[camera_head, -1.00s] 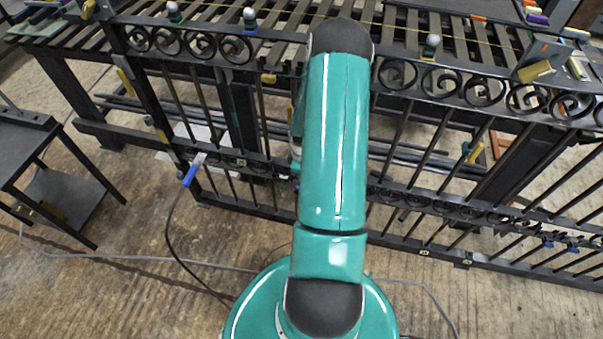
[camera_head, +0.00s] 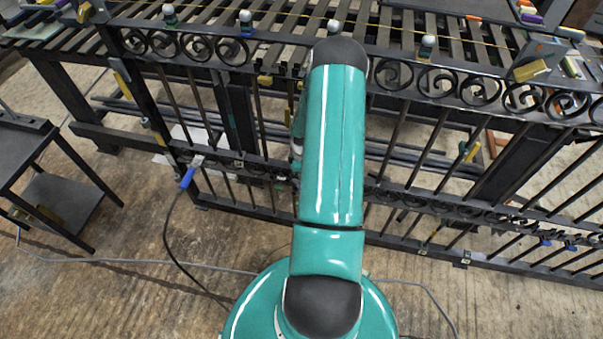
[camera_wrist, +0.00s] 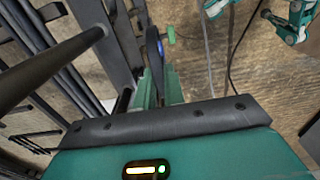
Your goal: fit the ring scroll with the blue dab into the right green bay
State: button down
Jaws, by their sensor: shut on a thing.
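In the wrist view my gripper (camera_wrist: 160,90) has its green fingers close together around a dark, narrow thing. This is the ring scroll (camera_wrist: 153,52), seen nearly edge-on, with a bit of blue (camera_wrist: 161,47) on it. It stands out past the fingertips, next to dark bars of the gate. A small green mark (camera_wrist: 171,35) shows just beyond it to the right; I cannot tell if it marks a bay. In the head view my own arm hides the gripper and the scroll.
The black gate (camera_head: 440,85) with a row of scrolls crosses the head view. A slatted bench (camera_head: 280,40) lies behind it. A blue-handled tool with a cable (camera_head: 187,178) hangs at the left. A dark side table (camera_head: 25,150) stands far left.

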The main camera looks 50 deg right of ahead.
notch_tip(320, 180, down, 6)
jog(key=w+d, duration=0.1)
jog(key=d, duration=0.1)
jog(key=shift+f, duration=0.2)
dwell(0.8)
jog(key=shift+d+f, duration=0.15)
jog(key=shift+f, duration=1.35)
dwell(2.3)
jog(key=c, duration=1.4)
grip_release()
